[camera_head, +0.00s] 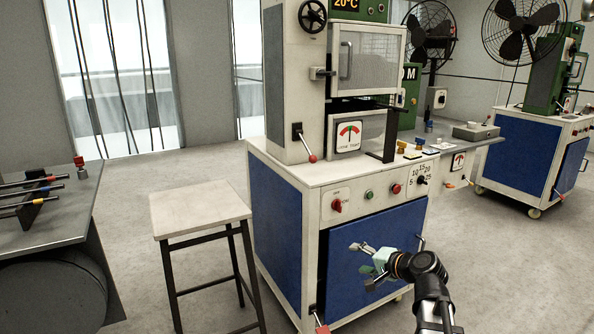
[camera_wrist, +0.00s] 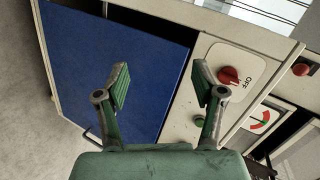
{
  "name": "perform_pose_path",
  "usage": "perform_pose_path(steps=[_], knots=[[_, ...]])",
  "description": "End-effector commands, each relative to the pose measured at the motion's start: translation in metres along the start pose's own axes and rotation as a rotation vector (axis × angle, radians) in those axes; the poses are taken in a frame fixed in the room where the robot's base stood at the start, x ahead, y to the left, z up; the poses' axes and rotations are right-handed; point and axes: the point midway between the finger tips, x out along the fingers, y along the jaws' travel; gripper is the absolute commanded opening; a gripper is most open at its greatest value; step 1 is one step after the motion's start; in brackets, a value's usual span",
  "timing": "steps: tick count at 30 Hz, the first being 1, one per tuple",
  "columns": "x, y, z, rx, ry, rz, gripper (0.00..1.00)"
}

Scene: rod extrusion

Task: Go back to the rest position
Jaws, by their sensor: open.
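My gripper (camera_head: 363,255) hangs in the air in front of the blue cabinet door (camera_head: 372,262) of the machine in the head view. In the wrist view my gripper (camera_wrist: 160,85) shows its two green-padded fingers wide apart with nothing between them. Beyond the fingers are the blue door (camera_wrist: 115,70) and the red OFF knob (camera_wrist: 228,76) on the white panel. The gripper appears apart from the machine, though the exact distance is hard to tell.
A stool (camera_head: 200,212) stands left of the machine. A grey table (camera_head: 50,222) with rods is at far left. The white machine (camera_head: 340,172) has a lever (camera_head: 308,148) and buttons. A second blue cabinet (camera_head: 520,150) and fans stand at the back right. Floor between stool and table is clear.

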Motion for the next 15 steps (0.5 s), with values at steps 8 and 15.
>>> perform_pose_path(steps=[8,15], knots=[[-0.049,0.1,0.014,-0.202,-0.073,0.548,0.69],[-0.123,0.151,0.003,-0.272,-0.056,0.962,0.69]])
